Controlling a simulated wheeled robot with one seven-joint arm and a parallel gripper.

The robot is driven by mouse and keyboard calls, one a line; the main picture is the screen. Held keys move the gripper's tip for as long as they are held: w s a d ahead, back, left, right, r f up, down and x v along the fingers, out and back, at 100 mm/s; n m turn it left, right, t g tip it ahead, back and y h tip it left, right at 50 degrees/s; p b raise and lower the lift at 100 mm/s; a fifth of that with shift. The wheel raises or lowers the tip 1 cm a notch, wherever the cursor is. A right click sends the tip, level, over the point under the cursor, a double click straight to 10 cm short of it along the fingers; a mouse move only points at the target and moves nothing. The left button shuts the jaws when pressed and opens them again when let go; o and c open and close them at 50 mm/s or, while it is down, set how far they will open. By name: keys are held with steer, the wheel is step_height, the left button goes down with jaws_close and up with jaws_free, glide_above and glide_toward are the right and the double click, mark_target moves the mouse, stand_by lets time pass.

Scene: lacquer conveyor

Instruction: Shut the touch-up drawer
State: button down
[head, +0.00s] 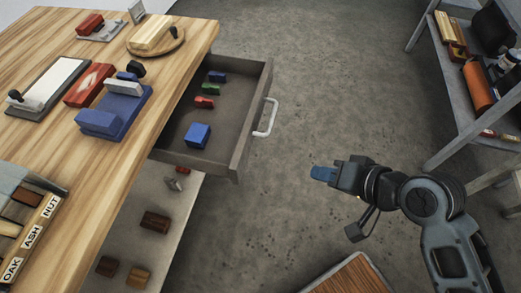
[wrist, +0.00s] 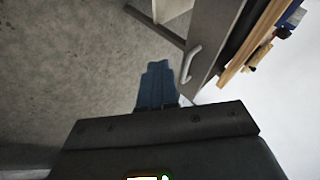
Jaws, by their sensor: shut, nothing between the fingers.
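The touch-up drawer (head: 240,158) is pulled out from under the wooden bench, with its light metal handle (head: 266,118) on its front. Inside lie several small pieces, among them a blue block (head: 197,136), a red piece (head: 204,102), a green piece (head: 210,89) and a dark blue piece (head: 217,76). My gripper (head: 322,173) is shut and empty, over the floor to the right of and apart from the drawer front. In the wrist view, the blue fingertips (wrist: 157,85) are together, with the handle (wrist: 190,63) beyond them to the right.
Below is an open shelf with small blocks. A grey rack (head: 450,110) stands at the right. Floor between drawer and rack is clear; a wooden-topped thing (head: 350,275) is at the bottom.

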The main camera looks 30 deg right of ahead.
steer(key=w+r+g+y+b, duration=0.2)
steer(key=w+y, duration=0.1)
steer(key=w, duration=0.3)
steer(key=shift+y, duration=0.5)
steer(key=x, duration=0.3)
steer(key=r+x, duration=0.1)
steer(key=x, duration=0.3)
steer(key=w+b+x, duration=0.1)
steer(key=x, duration=0.3)
steer(key=shift+w+a+r, duration=0.15)
steer(key=shift+a+r, duration=0.1)
steer(key=shift+a, duration=0.2)
steer(key=shift+w+a, duration=0.35)
steer(key=p, duration=0.3)
glide_toward(181, 142)
steer(key=w+a, duration=0.1)
steer(key=w+a+f, duration=0.1)
steer(key=w+a, duration=0.3)
steer(key=shift+w+f, duration=0.2)
steer(key=shift+f, duration=0.2)
steer(key=shift+w+a+r, duration=0.1)
steer(key=shift+a+r, duration=0.1)
